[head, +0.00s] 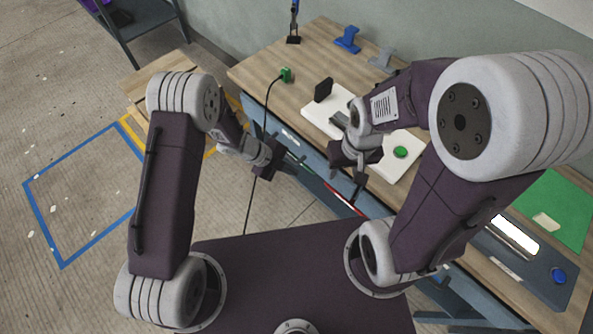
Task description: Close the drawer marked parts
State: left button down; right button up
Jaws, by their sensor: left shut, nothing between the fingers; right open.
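The workbench front (313,160) is blue-grey and runs diagonally below the wooden top. It carries a pale label, a green strip (296,157) and a red-and-white strip (343,199). No lettering is readable, so I cannot tell which part is the drawer marked parts or how far it stands out. My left gripper (279,171) is shut and empty, close to the bench front by the green strip; I cannot tell whether it touches. My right gripper (359,177) is open and empty, above the front edge of the bench; my arm hides part of the front.
On the wooden bench top (262,66) are a white board (320,115) with a green round piece (400,152), a black block (323,89) and a green plug (285,74) with a hanging cable. A green mat (565,205) lies right. The floor left is mostly clear.

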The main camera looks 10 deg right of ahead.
pick_arm(q)
jog(key=w+a+r+n+t+y, duration=0.1)
jog(key=w+a+r+n+t, duration=0.3)
jog(key=r, duration=0.3)
jog(key=w+a+r+n+t+y+p, duration=0.1)
jog(key=w+a+r+n+t, duration=0.15)
jog(key=a+r, duration=0.4)
jog(key=w+a+r+n+t+y, duration=0.15)
jog(key=w+a+r+n, duration=0.25)
jog(key=r, duration=0.5)
jog(key=s+a+f+n+y, duration=0.1)
jog(key=s+a+n+y, duration=0.3)
jog(key=s+a+n, duration=0.35)
jog(key=s+f+n+g, duration=0.2)
jog(key=s+n+g, duration=0.1)
jog(key=s+n, duration=0.2)
jog(key=s+f+n+g, duration=0.3)
jog(key=s+n, duration=0.2)
jog(key=s, duration=0.2)
jog(key=shift+s+a+f+g, duration=0.15)
jog(key=shift+s+f+g, duration=0.1)
jog(key=shift+s+g, duration=0.05)
pick_arm(e)
jog(key=shift+w+d+r, duration=0.3)
jog(key=shift+w+d, duration=0.15)
jog(key=shift+d, duration=0.3)
